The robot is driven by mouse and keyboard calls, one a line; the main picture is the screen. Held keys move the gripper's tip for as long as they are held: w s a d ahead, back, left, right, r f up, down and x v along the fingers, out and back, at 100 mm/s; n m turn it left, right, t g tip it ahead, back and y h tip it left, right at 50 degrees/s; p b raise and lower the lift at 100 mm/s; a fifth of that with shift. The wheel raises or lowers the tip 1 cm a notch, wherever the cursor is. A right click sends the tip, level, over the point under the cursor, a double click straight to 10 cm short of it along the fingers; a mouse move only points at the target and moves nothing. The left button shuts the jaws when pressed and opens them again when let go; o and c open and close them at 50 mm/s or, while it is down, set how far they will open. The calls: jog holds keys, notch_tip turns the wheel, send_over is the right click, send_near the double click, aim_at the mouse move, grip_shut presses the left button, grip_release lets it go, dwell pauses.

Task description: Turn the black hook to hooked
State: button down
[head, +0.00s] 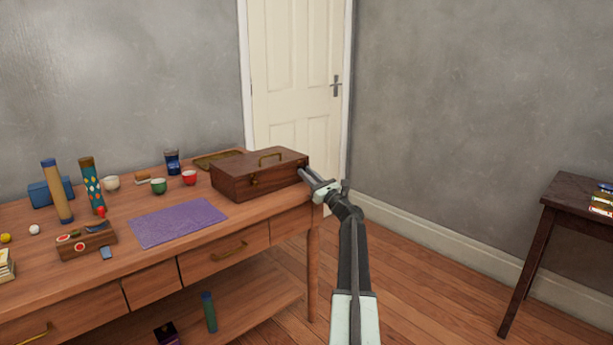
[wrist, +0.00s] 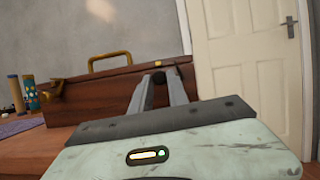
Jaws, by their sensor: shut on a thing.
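A brown wooden case (head: 236,185) with a brass handle on its lid stands shut at the right end of the wooden table. It also fills the left half of the wrist view (wrist: 100,103). My gripper (head: 303,174) reaches the case's right end. In the wrist view its two fingers (wrist: 160,82) are closed on a small dark piece at the case's upper edge, which looks like the black hook (wrist: 158,76). The fingers hide most of the hook, and I cannot tell how it is turned. A brass latch (wrist: 54,90) shows on the case's front.
A white door (head: 295,75) is behind. Open floor lies right of the table, toward a dark side table (head: 570,205).

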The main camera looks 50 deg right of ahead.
jog(key=n+y, duration=0.2)
jog(key=n, duration=0.1)
jog(key=n+y+p, duration=0.1)
jog(key=n, duration=0.1)
jog(key=shift+w+d+r, duration=0.15)
jog(key=shift+d+r, duration=0.05)
jog(key=shift+d, duration=0.05)
jog(key=n, duration=0.2)
jog(key=n+g+y+p, duration=0.1)
jog(key=n, duration=0.1)
jog(key=shift+r+y, duration=0.15)
jog(key=shift+y, duration=0.15)
jog(key=n+y+p, duration=0.1)
jog(key=n, duration=0.1)
jog(key=n+g+y+p, duration=0.1)
jog(key=n, duration=0.2)
jog(key=shift+d+r+g+p, duration=0.15)
jog(key=shift+d+g+p, duration=0.05)
jog(key=shift+g+p, duration=0.1)
jog(key=shift+n+g+p, duration=0.3)
jog(key=shift+n+p, duration=0.25)
jog(key=shift+n, duration=0.65)
jog(key=c, duration=1.3)
grip_release()
